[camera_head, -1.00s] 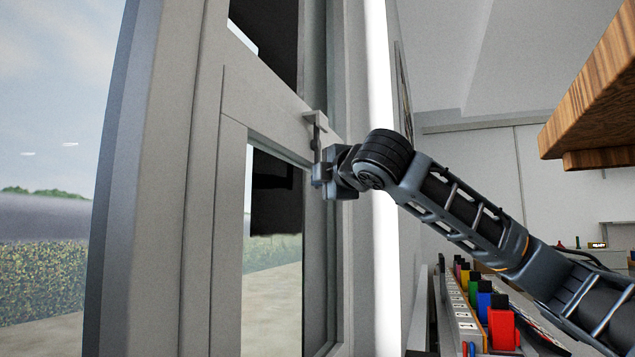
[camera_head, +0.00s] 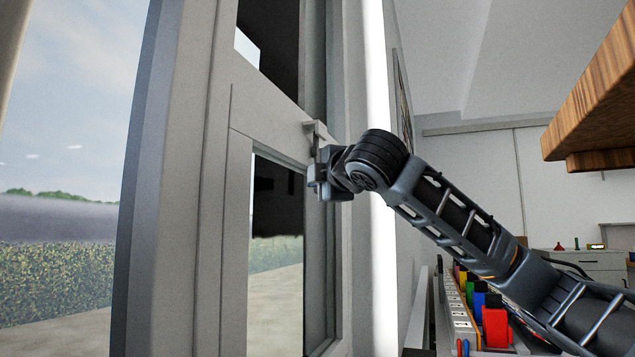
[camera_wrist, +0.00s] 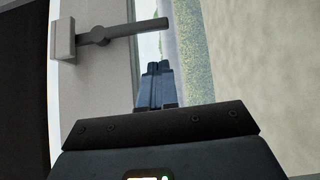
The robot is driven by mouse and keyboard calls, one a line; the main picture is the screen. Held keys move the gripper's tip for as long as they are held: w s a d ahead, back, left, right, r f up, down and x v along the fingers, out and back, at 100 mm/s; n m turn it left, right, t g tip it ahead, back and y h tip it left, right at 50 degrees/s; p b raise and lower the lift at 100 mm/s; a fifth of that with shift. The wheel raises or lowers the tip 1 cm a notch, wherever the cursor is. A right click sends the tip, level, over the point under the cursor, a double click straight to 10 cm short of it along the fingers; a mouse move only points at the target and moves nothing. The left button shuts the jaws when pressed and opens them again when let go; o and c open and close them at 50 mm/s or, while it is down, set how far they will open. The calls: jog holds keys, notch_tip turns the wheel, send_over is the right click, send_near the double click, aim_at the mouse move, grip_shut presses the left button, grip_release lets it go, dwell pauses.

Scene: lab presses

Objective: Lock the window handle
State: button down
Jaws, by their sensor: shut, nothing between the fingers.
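The lever points right across the frame edge in that picture. My gripper (camera_wrist: 158,68) has its blue fingers together and empty, just below the lever in the wrist view and apart from it there. In the head view my gripper (camera_head: 321,182) is at the handle's lower end; contact cannot be told.
The grey window frame (camera_head: 190,200) and its glass fill the left. A wooden shelf (camera_head: 595,105) juts in at the upper right. Below my arm is a bench with several coloured blocks, including a red one (camera_head: 496,327).

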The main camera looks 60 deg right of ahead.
jog(key=v, duration=0.8)
jog(key=shift+s+a, duration=0.2)
jog(key=shift+r, duration=0.1)
